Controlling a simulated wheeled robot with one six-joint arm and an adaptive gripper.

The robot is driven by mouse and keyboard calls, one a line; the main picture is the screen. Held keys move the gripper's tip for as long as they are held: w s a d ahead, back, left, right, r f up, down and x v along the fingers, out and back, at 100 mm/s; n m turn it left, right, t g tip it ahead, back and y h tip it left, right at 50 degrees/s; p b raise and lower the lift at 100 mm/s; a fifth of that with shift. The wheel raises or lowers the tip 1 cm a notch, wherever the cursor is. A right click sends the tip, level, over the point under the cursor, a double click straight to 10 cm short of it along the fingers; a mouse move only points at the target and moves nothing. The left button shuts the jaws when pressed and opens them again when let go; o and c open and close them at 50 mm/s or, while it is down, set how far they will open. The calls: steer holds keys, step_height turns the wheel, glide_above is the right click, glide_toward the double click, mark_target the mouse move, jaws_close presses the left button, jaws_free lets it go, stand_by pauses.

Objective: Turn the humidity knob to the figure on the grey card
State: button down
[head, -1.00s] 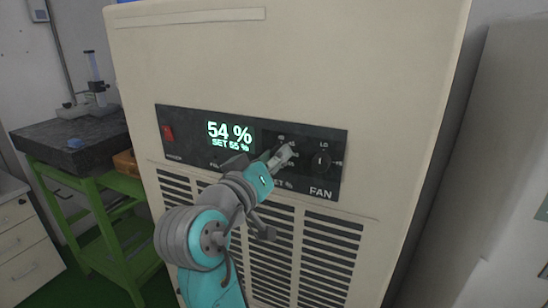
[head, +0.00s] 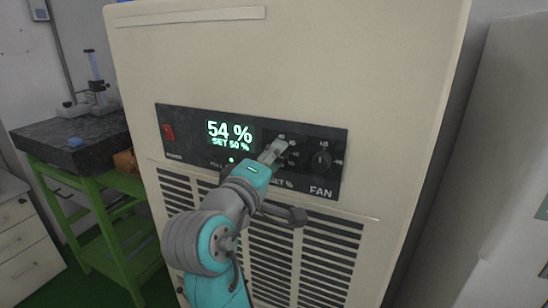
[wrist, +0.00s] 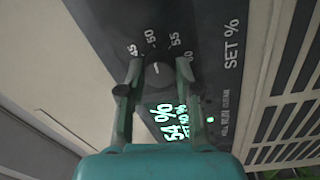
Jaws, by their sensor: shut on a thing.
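The humidity knob (wrist: 158,76) is a dark round knob on the black control panel (head: 180,146). In the wrist view its white pointer points about at the 50 mark, with 45, 55 and 60 also printed around it. My gripper (head: 277,148) is shut on the knob, with one finger on each side, as the wrist view (wrist: 159,72) shows. In the head view the gripper hides most of the knob. The green display (head: 229,134) reads 54 % and SET 50 %. I cannot make out a grey card in either view.
The fan knob (head: 320,160) is close to the right of my gripper. A red switch (head: 168,132) is at the panel's left end. Vent slats (head: 325,244) lie below. A green stand (head: 108,232) with a dark slab stands left of the cream cabinet (head: 300,60).

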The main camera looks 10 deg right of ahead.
steer(key=shift+n, duration=0.4)
steer(key=c, duration=0.8)
jaws_free()
steer(key=shift+s+a, duration=0.1)
steer(key=v, duration=1.1)
steer(key=shift+s+a+f, duration=0.15)
steer(key=shift+s+a, duration=0.05)
steer(key=shift+s, duration=0.15)
